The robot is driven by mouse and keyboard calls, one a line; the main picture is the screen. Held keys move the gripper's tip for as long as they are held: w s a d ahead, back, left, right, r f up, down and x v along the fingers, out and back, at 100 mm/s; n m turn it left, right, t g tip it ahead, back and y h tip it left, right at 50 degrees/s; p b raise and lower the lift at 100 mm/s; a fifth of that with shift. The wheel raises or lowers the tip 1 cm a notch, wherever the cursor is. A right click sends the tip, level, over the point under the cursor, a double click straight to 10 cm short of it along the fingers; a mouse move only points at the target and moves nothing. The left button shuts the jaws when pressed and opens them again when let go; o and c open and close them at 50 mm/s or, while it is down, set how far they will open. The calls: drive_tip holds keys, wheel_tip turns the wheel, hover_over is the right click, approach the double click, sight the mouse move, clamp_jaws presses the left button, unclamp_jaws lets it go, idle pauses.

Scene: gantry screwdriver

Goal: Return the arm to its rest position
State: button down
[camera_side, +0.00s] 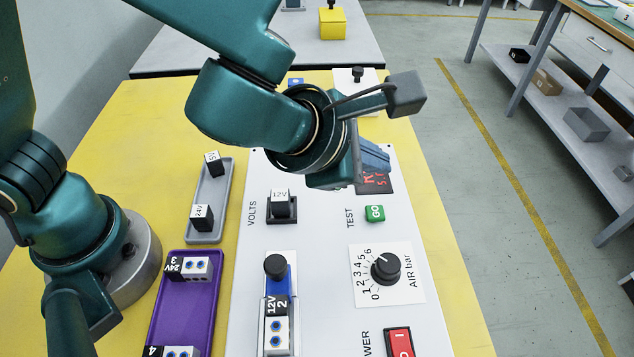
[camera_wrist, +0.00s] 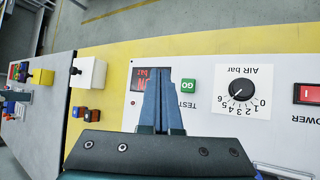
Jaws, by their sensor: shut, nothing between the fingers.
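My gripper (camera_side: 378,160) hangs above the white panel (camera_side: 325,230), near the red lit display (camera_side: 374,183) and the green GO button (camera_side: 375,213). In the wrist view my gripper (camera_wrist: 159,74) has its two fingers together with nothing between them. They partly cover the display (camera_wrist: 140,82) and lie beside the GO button (camera_wrist: 188,86). I cannot tell the exact height of the fingertips above the panel. My arm reaches over from the upper left.
A 12V block (camera_side: 281,203) sits in the VOLTS socket. An air dial (camera_side: 386,268) and a red power switch (camera_side: 400,343) are on the panel. A grey tray (camera_side: 224,200) with two blocks and a purple tray (camera_side: 187,315) lie left. A grey table (camera_side: 250,62) stands behind.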

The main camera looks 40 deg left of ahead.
drive_tip(key=w+a+r+n+y, duration=0.2)
drive_tip(key=a+r+n, duration=0.45)
drive_tip(key=a, duration=0.45)
drive_tip(key=s+a+r+n+y, duration=0.15)
drive_tip(key=s+a+n, duration=0.35)
drive_tip(key=a+n, duration=0.65)
drive_tip(key=s+d+f+n+g+h, duration=0.1)
drive_tip(key=s+n, duration=0.4)
drive_tip(key=n, duration=0.9)
drive_tip(key=s+d+f+n+g+h, duration=0.1)
drive_tip(key=s+n, duration=0.4)
drive_tip(key=n, duration=0.9)
wheel_tip(320, 180, down, 2)
drive_tip(key=shift+s+d+f+n+g, duration=0.1)
drive_tip(key=shift+s+d+n+g, duration=0.25)
drive_tip(key=shift+d+g, duration=0.6)
drive_tip(key=shift+d, duration=0.1)
